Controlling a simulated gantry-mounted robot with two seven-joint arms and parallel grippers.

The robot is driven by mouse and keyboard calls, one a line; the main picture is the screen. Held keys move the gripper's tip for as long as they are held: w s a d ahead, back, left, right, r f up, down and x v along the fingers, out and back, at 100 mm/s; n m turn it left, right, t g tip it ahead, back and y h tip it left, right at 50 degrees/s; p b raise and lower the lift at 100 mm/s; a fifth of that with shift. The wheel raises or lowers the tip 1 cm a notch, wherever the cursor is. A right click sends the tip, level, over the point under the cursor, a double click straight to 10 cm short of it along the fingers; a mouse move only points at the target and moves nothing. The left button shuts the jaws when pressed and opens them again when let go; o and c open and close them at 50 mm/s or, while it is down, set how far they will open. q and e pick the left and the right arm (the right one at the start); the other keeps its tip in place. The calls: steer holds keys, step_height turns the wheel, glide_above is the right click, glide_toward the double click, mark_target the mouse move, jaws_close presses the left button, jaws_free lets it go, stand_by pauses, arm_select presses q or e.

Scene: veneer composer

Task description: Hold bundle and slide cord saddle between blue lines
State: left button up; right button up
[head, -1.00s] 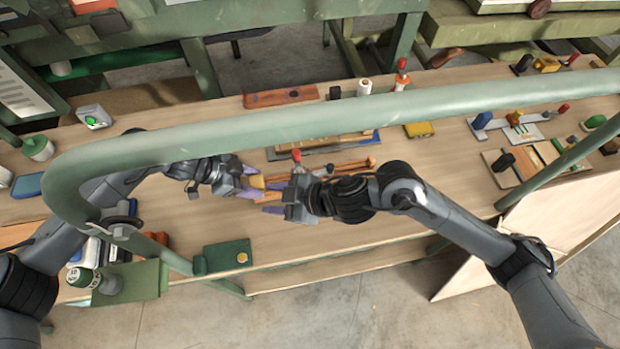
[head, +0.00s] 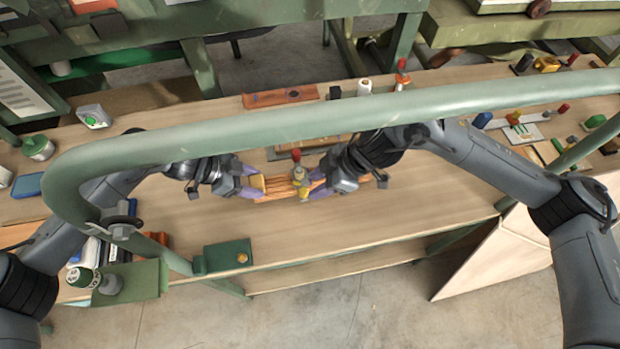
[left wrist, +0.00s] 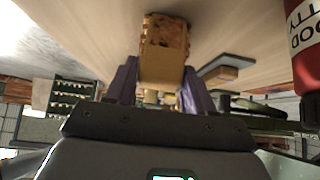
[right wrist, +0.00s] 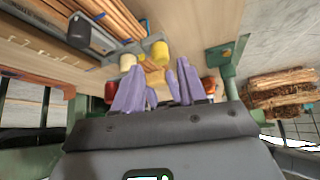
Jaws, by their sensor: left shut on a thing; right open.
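The bundle of thin orange-brown strips (head: 276,189) lies along the bench in the head view. My left gripper (head: 251,186) is shut on its left end; the left wrist view shows the tan, wood-grained end (left wrist: 163,50) between the purple fingers. A small yellowish piece (head: 300,177), possibly the cord saddle, sits at the bundle's right part, beside my right gripper (head: 306,187). My right gripper is open; its fingers (right wrist: 161,90) show apart in the right wrist view. I cannot tell whether they straddle the saddle. The blue lines are not clear.
A green rail (head: 280,122) crosses above the bench. Behind the bundle lie a red-brown wooden block (head: 280,97) and a white spool (head: 364,87). A green box (head: 228,256) stands at the front edge. The bench (head: 420,200) right of the bundle is clear.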

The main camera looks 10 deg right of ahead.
mark_target(306, 190)
steer(key=shift+x, duration=2.2)
steer(key=shift+r, duration=0.1)
steer(key=shift+r, duration=2.4)
steer(key=shift+f, duration=2.5)
